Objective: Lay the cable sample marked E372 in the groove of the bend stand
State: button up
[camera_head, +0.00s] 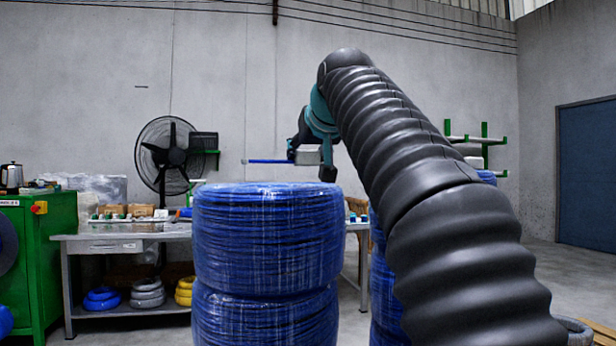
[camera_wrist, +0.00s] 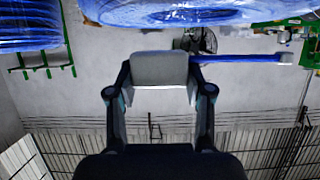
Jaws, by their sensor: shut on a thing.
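My gripper (camera_head: 309,155) is raised in the air, above and behind the top of the large wrapped blue coil. It is shut on a thin blue cable sample (camera_head: 267,161), which sticks out level to the left and has a pale tip. In the wrist view, the sample (camera_wrist: 238,58) extends right from behind the pale grey piece between my fingers (camera_wrist: 160,72) and ends in a whitish cap. The part between the fingers is hidden. No E372 marking is readable. I cannot pick out the bend stand or its groove in either view.
Wrapped blue coils (camera_head: 268,240) stand stacked in front. A grey workbench (camera_head: 110,238) with small items is behind left, beside a green cabinet (camera_head: 48,260). A black fan (camera_head: 165,155) stands behind the bench. A green rack (camera_head: 484,142) is at the right.

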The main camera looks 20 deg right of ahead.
jog(key=shift+f+b, duration=1.05)
jog(key=shift+f, duration=0.9)
jog(key=o, duration=1.3)
jog(key=shift+f, duration=0.15)
jog(key=shift+s+r, duration=0.1)
jog(key=shift+r, duration=0.2)
jog(key=p+v, duration=0.1)
jog(key=v, duration=1)
jog(key=shift+s+r, duration=0.1)
jog(key=shift+s, duration=0.25)
